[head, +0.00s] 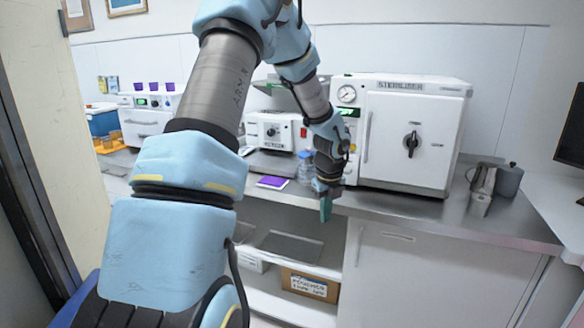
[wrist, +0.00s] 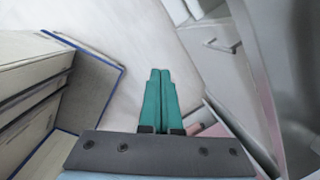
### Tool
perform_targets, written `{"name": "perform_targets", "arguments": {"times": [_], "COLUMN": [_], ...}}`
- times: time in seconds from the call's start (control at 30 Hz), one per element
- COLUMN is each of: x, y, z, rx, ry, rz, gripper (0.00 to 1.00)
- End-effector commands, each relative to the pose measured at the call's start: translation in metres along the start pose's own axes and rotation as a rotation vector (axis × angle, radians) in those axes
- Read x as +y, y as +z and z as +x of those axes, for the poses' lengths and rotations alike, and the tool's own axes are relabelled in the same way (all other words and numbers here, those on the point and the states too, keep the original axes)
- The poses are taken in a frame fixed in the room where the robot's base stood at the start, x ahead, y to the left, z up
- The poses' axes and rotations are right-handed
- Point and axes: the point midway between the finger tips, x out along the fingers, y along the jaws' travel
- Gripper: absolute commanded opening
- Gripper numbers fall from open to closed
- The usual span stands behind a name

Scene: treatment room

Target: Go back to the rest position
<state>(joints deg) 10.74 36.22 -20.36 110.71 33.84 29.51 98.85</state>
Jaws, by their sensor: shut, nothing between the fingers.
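My gripper (head: 325,208) hangs at the end of my blue and grey arm, in front of the counter's front edge in the head view. It points down. Its two green fingers (wrist: 160,92) lie side by side in the wrist view, shut with nothing between them. The wrist view looks down at the pale floor (wrist: 130,30) past the fingertips.
A white steriliser (head: 410,135) stands on the steel counter (head: 400,205) close behind my gripper. Metal jugs (head: 482,180) stand to its right. A purple pad (head: 273,182) lies left of my gripper. Below, a shelf holds a cardboard box (head: 309,284).

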Motion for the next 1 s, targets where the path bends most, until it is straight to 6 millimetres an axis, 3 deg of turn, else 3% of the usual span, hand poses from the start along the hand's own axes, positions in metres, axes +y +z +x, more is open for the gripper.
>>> {"name": "perform_targets", "arguments": {"times": [0.03,0.3,0.5,0.6,0.8,1.0], "x": [0.022,0.13,0.197,0.22,0.241,0.243], "y": [0.002,-0.011,-0.037,-0.051,-0.067,-0.068], "z": [-0.013,-0.066,-0.096,-0.105,-0.113,-0.114], "rx": [-0.005,-0.021,-0.023,-0.015,0.001,0.002], "ry": [0.013,0.054,0.055,0.052,0.054,0.054], "rz": [-0.173,-1.195,-1.948,-2.244,-2.561,-2.587], "gripper": [0.0,0.0,0.0,0.0,0.0,0.0]}}
